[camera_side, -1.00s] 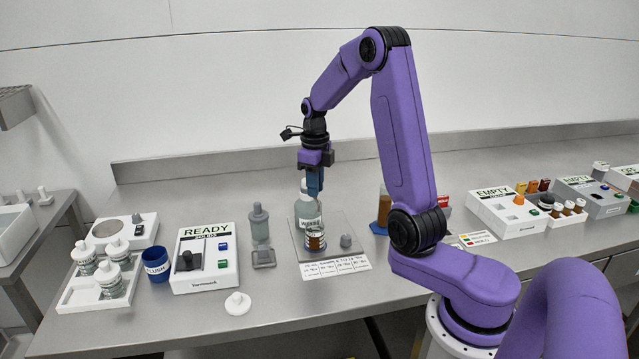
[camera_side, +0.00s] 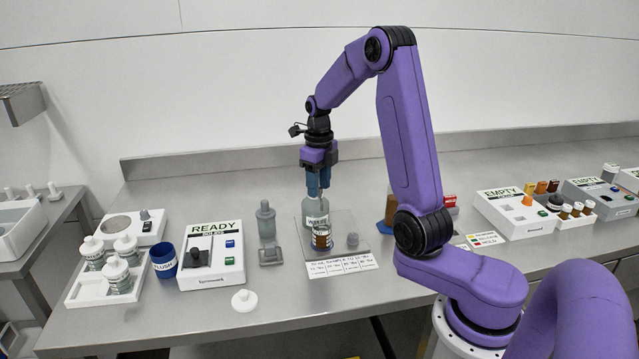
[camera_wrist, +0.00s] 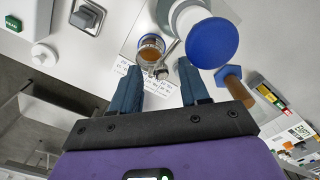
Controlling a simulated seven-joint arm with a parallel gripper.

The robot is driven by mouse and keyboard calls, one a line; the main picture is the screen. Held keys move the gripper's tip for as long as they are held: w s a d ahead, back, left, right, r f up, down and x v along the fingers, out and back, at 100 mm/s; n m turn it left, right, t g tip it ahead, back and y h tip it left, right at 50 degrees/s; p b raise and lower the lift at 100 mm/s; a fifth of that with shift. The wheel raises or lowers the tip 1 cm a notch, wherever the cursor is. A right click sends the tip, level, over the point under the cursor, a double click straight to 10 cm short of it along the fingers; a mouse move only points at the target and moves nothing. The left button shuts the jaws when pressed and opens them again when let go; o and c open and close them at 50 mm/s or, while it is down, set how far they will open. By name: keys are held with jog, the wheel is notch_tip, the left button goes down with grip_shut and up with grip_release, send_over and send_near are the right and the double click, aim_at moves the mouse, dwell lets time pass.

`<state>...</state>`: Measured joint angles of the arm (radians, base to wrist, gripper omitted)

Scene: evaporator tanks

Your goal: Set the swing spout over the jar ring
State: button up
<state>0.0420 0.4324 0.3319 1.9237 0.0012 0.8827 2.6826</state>
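A clear bottle (camera_side: 316,207) with a white label stands on a grey plate (camera_side: 345,222). In the wrist view a blue disc-like top (camera_wrist: 212,42) shows large and close. A small jar of amber liquid (camera_side: 321,238) stands in front of the bottle; it shows in the wrist view (camera_wrist: 151,46). A thin grey rod (camera_wrist: 170,55) lies beside the jar; I cannot tell whether it is the spout. The jar ring is not clearly distinguishable. My gripper (camera_side: 319,190) points down at the bottle's upper part; its blue fingers (camera_wrist: 161,76) are apart with nothing clearly held between them.
A grey clamp-like block (camera_side: 270,252) and grey-capped bottle (camera_side: 265,220) stand left of the plate. A grey knob (camera_side: 352,240) is on the plate's right. A READY box (camera_side: 213,262), blue cup (camera_side: 163,262) and white lid (camera_side: 244,300) are farther left. An amber cylinder (camera_side: 389,208) stands right.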

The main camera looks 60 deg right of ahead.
notch_tip(320, 180, up, 17)
jog(key=shift+r, duration=0.2)
dwell(0.7)
jog(key=s+a+f+n, duration=0.3)
jog(key=a+n, duration=0.6)
jog(key=n, duration=0.3)
jog(key=s+a+f+n, duration=0.4)
jog(key=a+n, duration=0.6)
jog(key=n, duration=0.2)
jog(key=s+a+f+n, duration=0.1)
jog(key=s+f+n, duration=0.2)
jog(key=s+n, duration=0.7)
jog(key=s+a+f+n, duration=0.1)
jog(key=s+f+n, duration=0.3)
jog(key=s+n, duration=0.6)
jog(key=n, duration=0.4)
jog(key=shift+s+a+n, duration=0.3)
jog(key=shift+s+n, duration=0.1)
